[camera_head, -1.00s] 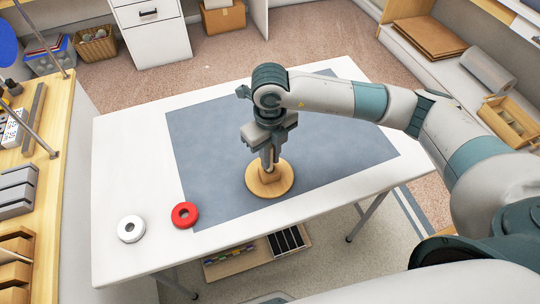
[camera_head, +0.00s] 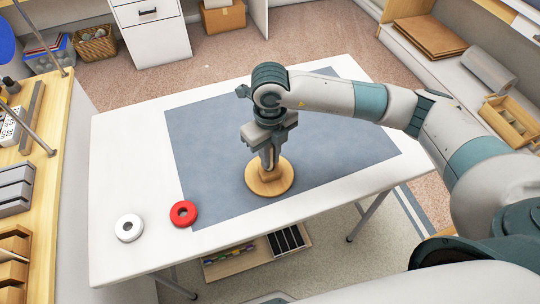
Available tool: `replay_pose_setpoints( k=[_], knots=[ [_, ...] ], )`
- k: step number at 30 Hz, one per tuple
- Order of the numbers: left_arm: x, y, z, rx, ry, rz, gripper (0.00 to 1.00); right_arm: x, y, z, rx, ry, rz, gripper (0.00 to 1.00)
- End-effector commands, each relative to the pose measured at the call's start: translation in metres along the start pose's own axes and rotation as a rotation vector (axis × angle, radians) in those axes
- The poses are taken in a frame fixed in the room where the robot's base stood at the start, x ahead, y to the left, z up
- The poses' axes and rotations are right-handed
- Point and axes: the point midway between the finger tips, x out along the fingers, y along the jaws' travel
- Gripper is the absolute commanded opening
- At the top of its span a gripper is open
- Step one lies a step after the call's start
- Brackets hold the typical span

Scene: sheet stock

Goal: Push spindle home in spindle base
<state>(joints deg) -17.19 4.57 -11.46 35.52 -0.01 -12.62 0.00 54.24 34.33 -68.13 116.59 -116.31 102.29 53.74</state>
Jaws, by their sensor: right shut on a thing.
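The spindle base (camera_head: 282,181) is a round light-wood disc lying on the grey-blue mat near its front edge. My right gripper (camera_head: 268,164) points straight down over the middle of the base and is shut on the spindle (camera_head: 269,174). Only a short wooden part of the spindle shows below the fingers, standing upright at the centre of the base; how deep it sits cannot be seen. My left gripper is out of view.
A red ring (camera_head: 184,214) lies at the mat's front left corner, and a white ring (camera_head: 129,228) lies on the white table (camera_head: 120,150) left of it. The grey-blue mat (camera_head: 215,135) is otherwise clear. A wooden bench (camera_head: 50,170) stands at the left.

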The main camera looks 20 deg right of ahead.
Motion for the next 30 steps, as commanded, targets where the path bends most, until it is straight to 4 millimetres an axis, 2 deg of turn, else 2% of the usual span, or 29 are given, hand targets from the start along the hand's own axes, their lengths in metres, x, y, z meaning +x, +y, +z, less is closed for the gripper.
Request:
replay_pose_setpoints(
  k=[30],
  knots=[
    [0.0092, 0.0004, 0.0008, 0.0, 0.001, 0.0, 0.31, 0.005, -0.0001, 0.0001, 0.0, 0.0, 0.0, 0.0]
  ],
)
